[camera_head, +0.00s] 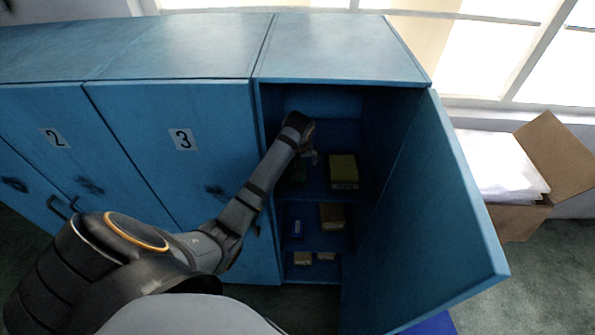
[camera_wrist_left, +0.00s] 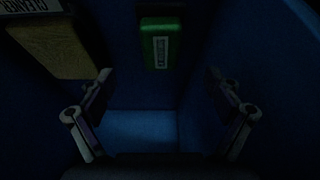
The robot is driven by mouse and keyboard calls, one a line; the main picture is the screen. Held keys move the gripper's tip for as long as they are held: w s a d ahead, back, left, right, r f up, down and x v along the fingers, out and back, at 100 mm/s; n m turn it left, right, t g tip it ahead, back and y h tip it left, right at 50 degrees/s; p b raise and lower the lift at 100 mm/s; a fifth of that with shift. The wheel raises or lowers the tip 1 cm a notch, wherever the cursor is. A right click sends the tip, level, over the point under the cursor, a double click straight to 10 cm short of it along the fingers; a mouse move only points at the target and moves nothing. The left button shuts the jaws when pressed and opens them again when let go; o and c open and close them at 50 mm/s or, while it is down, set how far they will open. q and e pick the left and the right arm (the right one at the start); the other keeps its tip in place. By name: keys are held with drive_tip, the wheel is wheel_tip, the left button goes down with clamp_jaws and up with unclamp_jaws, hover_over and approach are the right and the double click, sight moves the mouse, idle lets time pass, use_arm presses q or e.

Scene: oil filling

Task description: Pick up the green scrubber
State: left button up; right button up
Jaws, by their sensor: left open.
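The green scrubber (camera_wrist_left: 163,44) shows in the left wrist view as a green block with a white label, ahead of my left gripper (camera_wrist_left: 165,108) and between the lines of its two fingers. The fingers are apart and nothing is between them. In the head view my left arm reaches into the open locker, with the left gripper (camera_head: 311,157) inside the upper compartment. The scrubber (camera_head: 297,171) shows there only as a dark green shape, partly hidden behind the arm. My right gripper does not show in either view.
A yellow box (camera_head: 343,170) stands right of the gripper on the same shelf; a cleaner-labelled box (camera_wrist_left: 52,40) is close by in the wrist view. Lower shelves hold more boxes (camera_head: 332,215). The open locker door (camera_head: 430,215) bounds the right side. A cardboard box (camera_head: 555,165) stands beyond.

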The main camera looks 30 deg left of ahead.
use_arm(q)
drive_tip(key=x, duration=0.3)
drive_tip(key=shift+a, duration=0.1)
drive_tip(key=shift+w+f+p, duration=0.1)
drive_tip(key=shift+f+p, duration=0.15)
drive_tip(key=shift+p, duration=0.4)
drive_tip(key=p+x, duration=0.1)
drive_tip(key=x, duration=0.2)
drive_tip(key=shift+w+a+f, duration=0.1)
drive_tip(key=shift+a+f, duration=0.05)
drive_tip(key=shift+f, duration=0.25)
drive_tip(key=shift+w+a+f, duration=0.1)
drive_tip(key=shift+w+f, duration=0.1)
drive_tip(key=shift+f, duration=0.25)
drive_tip(key=shift+s+r, duration=0.1)
drive_tip(key=c, duration=1.2)
drive_tip(key=shift+c, duration=0.2)
